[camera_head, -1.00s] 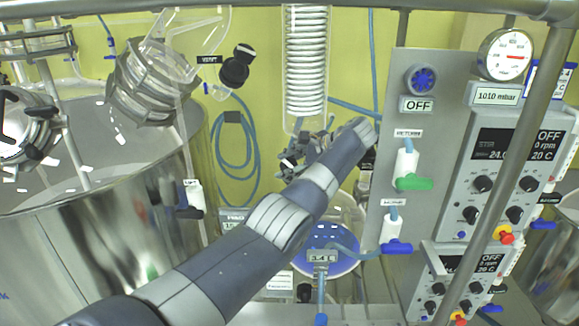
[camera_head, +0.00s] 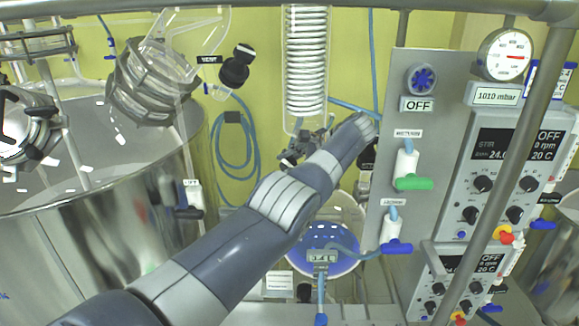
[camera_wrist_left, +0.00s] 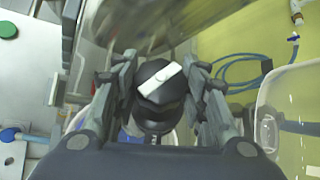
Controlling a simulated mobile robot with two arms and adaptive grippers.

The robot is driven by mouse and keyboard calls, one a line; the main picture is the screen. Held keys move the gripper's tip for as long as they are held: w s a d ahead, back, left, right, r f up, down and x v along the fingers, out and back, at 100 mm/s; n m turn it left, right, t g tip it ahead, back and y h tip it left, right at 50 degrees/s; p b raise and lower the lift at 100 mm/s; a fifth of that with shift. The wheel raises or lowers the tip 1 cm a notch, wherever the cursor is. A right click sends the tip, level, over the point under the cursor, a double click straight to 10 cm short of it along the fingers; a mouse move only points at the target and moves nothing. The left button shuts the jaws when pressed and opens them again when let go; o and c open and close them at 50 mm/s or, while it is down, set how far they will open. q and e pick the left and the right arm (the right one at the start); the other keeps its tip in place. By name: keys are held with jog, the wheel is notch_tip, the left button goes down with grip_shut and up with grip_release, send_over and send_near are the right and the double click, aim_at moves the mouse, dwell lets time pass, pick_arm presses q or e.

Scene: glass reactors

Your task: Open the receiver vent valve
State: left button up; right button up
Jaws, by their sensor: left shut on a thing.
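In the left wrist view, a black valve knob (camera_wrist_left: 152,98) with a white bar across its top sits between the fingers of my left gripper (camera_wrist_left: 163,76). The fingers are closed on its two sides. The white bar lies slanted in the picture. In the head view my left gripper (camera_head: 300,152) is small, beneath the glass coil column, and the knob cannot be made out there. The receiver vessel (camera_head: 347,262) with blue liquid is below, partly hidden by my left arm. My right gripper is in neither view.
Another black valve (camera_head: 237,66) beside a "VENT" label is at upper left. A grey panel (camera_head: 385,150) with green and blue handles stands right of my arm. A large steel vessel (camera_head: 100,240) fills the left. Blue hoses (camera_head: 228,150) hang behind.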

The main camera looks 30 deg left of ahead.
pick_arm(q)
jog(key=o, duration=1.1)
jog(key=shift+a, duration=0.15)
jog(key=shift+f, duration=0.1)
jog(key=shift+m+t+y, duration=0.6)
jog(key=shift+m+t, duration=0.2)
jog(key=shift+m, duration=0.1)
